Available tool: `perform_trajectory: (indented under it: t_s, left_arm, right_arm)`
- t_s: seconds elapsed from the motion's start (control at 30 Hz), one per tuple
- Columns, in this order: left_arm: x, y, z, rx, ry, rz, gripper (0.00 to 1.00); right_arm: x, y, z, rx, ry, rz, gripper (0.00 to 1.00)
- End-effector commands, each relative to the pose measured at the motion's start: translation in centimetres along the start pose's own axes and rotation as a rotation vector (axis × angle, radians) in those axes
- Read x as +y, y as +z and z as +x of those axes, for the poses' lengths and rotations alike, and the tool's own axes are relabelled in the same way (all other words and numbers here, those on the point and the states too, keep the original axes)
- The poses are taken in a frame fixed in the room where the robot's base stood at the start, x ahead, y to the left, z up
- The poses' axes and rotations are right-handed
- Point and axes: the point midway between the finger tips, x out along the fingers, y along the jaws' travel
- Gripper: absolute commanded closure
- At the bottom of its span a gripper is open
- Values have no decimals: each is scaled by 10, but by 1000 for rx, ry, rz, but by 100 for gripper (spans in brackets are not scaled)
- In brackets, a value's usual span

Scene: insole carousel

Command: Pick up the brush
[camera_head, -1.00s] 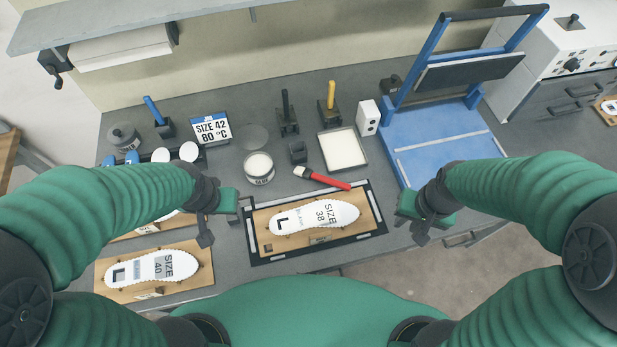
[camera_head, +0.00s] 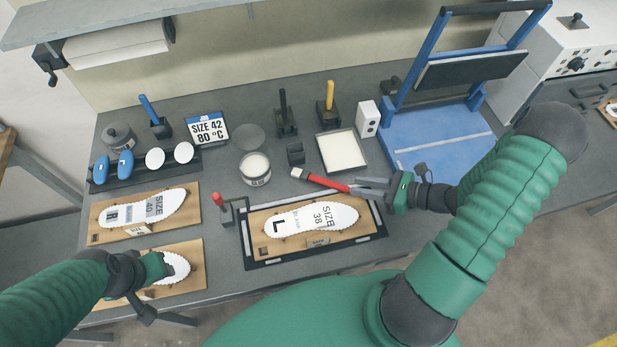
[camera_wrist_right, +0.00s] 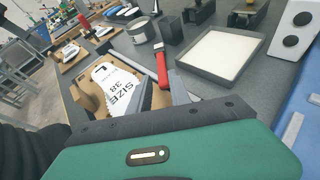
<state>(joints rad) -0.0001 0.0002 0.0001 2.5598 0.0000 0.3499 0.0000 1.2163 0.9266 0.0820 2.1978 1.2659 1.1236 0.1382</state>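The brush (camera_head: 325,181) lies on the bench behind the size 38 board, with its red handle pointing right and its pale bristle end to the left. Its red handle (camera_wrist_right: 161,68) also shows in the right wrist view. My right gripper (camera_head: 362,186) is at the handle's right end, with its grey fingers apart and the handle end at or between their tips. I cannot tell whether they touch it. My left gripper (camera_head: 148,290) is over the front left insole board, far from the brush; its finger opening is not clear.
The size 38 insole (camera_head: 312,219) sits on a board in a black frame (camera_head: 262,263) in front of the brush. A glue tin (camera_head: 255,170) and a white-filled tray (camera_head: 342,151) stand behind it. A blue press (camera_head: 435,146) stands to the right.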

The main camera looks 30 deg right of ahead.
Motion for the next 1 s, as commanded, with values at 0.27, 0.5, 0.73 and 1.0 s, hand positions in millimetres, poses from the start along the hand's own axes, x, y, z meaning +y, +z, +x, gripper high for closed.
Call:
perform_trajectory:
  t_s: [0.27,0.5,0.73,1.0]
  left_arm:
    - [0,-1,-4,0,0,0,60]
    - [0,-3,-14,0,0,0,60]
    - [0,-3,-13,0,0,0,60]
    - [0,-3,-13,0,0,0,60]
  right_arm:
    - [-1,0,55,-1,3,0,76]
    - [-1,3,90,1,6,-1,76]
    - [-1,1,112,2,2,-2,76]
    - [-2,0,110,1,2,-2,95]
